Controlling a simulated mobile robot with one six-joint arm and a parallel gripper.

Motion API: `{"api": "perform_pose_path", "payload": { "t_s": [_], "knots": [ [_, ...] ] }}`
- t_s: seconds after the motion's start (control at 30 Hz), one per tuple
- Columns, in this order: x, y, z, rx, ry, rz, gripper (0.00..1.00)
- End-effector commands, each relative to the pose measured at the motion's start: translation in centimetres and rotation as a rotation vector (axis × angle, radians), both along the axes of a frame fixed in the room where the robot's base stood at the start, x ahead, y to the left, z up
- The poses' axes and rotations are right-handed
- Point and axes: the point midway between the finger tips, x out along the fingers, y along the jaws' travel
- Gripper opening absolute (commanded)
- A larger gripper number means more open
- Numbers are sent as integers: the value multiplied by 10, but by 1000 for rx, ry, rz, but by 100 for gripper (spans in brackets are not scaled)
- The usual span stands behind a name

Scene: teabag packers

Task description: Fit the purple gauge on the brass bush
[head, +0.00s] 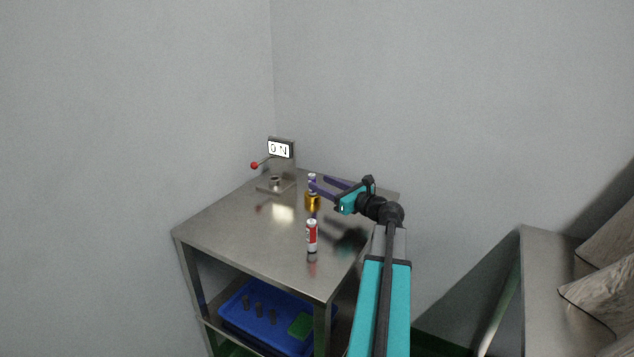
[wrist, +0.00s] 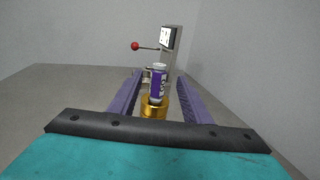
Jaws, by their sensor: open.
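The purple gauge (head: 312,178), a small cylinder with a purple and white label, stands upright at the brass bush (head: 313,201) on the grey metal table. In the wrist view the gauge (wrist: 158,82) rises straight above the gold-coloured bush (wrist: 154,108) and appears to sit on it. My gripper (head: 319,184) is open, with its purple fingers reaching over the table from the right. In the wrist view the fingers of my gripper (wrist: 158,76) lie either side of the gauge and bush, with gaps visible. The lower end of the gauge is not clearly seen.
A red and white cylinder (head: 311,238) stands nearer the table's front edge. A stand with an "ON" sign (head: 280,149) and a red-knobbed lever (head: 254,165) is at the back. A blue tray (head: 233,325) with several dark pegs is on the lower shelf. The table's left side is clear.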

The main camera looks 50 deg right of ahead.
Motion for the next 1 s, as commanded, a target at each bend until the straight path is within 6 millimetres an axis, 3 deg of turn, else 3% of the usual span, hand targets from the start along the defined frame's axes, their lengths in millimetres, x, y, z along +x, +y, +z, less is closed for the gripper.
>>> {"api": "perform_pose_path", "payload": {
  "t_s": [0.3, 0.5, 0.7, 1.0],
  "knots": [
    [-54, 2, 0, 0, 0, -2, 44],
    [-78, 3, 0, 0, 0, -1, 44],
    [-88, 2, 0, 0, 0, 0, 44],
    [-88, 2, 0, 0, 0, 0, 44]
  ]
}}
